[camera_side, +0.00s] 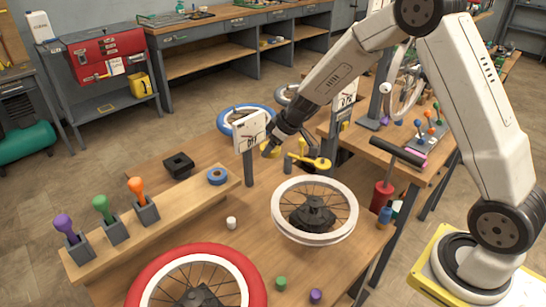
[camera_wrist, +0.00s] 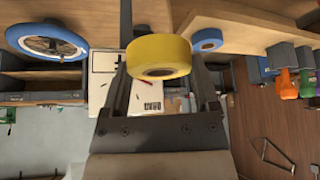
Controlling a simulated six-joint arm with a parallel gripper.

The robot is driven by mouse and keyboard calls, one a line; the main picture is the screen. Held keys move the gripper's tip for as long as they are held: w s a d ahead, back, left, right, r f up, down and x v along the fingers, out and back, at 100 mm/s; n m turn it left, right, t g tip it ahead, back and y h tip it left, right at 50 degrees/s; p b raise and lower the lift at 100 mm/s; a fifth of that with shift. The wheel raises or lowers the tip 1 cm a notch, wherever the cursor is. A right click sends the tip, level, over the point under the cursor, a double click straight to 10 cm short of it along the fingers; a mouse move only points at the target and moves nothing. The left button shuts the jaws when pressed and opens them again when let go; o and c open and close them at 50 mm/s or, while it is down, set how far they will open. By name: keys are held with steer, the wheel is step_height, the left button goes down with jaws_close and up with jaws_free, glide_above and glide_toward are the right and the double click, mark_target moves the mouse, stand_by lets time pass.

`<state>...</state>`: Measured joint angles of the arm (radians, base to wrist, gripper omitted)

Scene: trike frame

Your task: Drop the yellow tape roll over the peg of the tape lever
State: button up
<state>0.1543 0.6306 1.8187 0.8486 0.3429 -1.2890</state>
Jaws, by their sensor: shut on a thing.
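The yellow tape roll (camera_wrist: 160,52) is between the two fingers of my gripper (camera_wrist: 160,75) in the wrist view, with its hole partly visible. In the side view my gripper (camera_side: 272,149) is above the workbench, beside an upright post with a white card; the tape roll (camera_side: 267,150) shows only as a small yellow patch there. A yellow lever-like part (camera_side: 308,160) with a short upright peg (camera_side: 302,145) stands just right of my gripper, behind the white wheel. It looks like the tape lever. The roll is apart from that peg.
A white-rimmed wheel (camera_side: 314,209) lies in front of the lever. The white card (camera_side: 252,131) on its post is close to my gripper's left. A blue tape roll (camera_side: 217,176) lies on the wooden ledge (camera_side: 165,208). A red-rimmed wheel (camera_side: 143,292) is at the front.

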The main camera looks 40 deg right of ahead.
steer(key=s+d+f, duration=0.1)
steer(key=d+f, duration=0.1)
steer(key=d, duration=0.8)
steer(key=s+d+f, duration=0.2)
steer(key=d, duration=0.9)
steer(key=shift+s+d+f, duration=0.25)
steer(key=shift+s+f, duration=0.05)
steer(key=shift+f, duration=0.15)
steer(key=shift+f, duration=2.75)
steer(key=shift+f, duration=1.65)
steer(key=o, duration=1.1)
steer(key=shift+r, duration=0.1)
